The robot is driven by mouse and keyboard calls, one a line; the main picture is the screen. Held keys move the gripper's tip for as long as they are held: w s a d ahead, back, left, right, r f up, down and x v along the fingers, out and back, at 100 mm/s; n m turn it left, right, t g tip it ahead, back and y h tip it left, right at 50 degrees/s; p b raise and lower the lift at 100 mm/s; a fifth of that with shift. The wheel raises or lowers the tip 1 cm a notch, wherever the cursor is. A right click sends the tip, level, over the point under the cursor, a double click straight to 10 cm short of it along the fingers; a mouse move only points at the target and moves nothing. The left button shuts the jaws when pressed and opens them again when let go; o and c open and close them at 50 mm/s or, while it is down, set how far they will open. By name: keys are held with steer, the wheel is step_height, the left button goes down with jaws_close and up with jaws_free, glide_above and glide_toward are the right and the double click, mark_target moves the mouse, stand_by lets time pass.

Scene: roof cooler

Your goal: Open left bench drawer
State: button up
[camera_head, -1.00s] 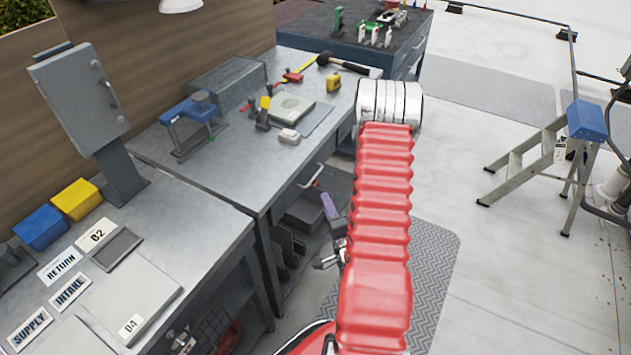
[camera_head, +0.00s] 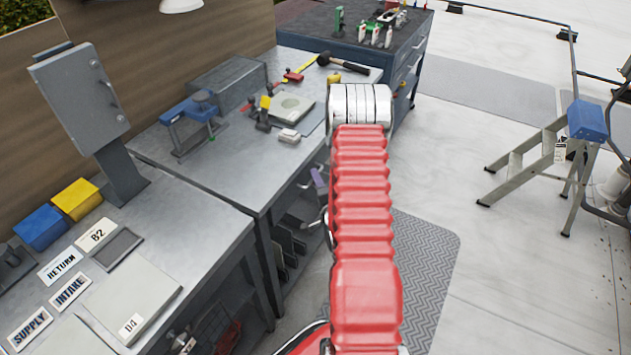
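The middle grey workbench (camera_head: 225,178) stands left of my arm. Under its top edge, a pale handle (camera_head: 306,183) shows at the left drawer, beside a small purple part that I cannot identify for sure. Most of the drawer front is behind my red arm or in shade, and I cannot tell whether it stands out from the bench. My gripper is largely hidden behind my red arm. Its fingers cannot be made out, nor whether they touch the handle.
A hammer (camera_head: 343,64), a yellow tape measure and a blue vise (camera_head: 193,117) sit on the bench. A dark tool cabinet (camera_head: 350,40) stands behind. A step ladder (camera_head: 545,150) stands at the right. The floor (camera_head: 500,250) between is clear.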

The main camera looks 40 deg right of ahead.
steer(key=shift+w, duration=0.15)
jaws_close()
steer(key=shift+f, duration=0.15)
stand_by(1.2)
steer(key=shift+s, duration=0.25)
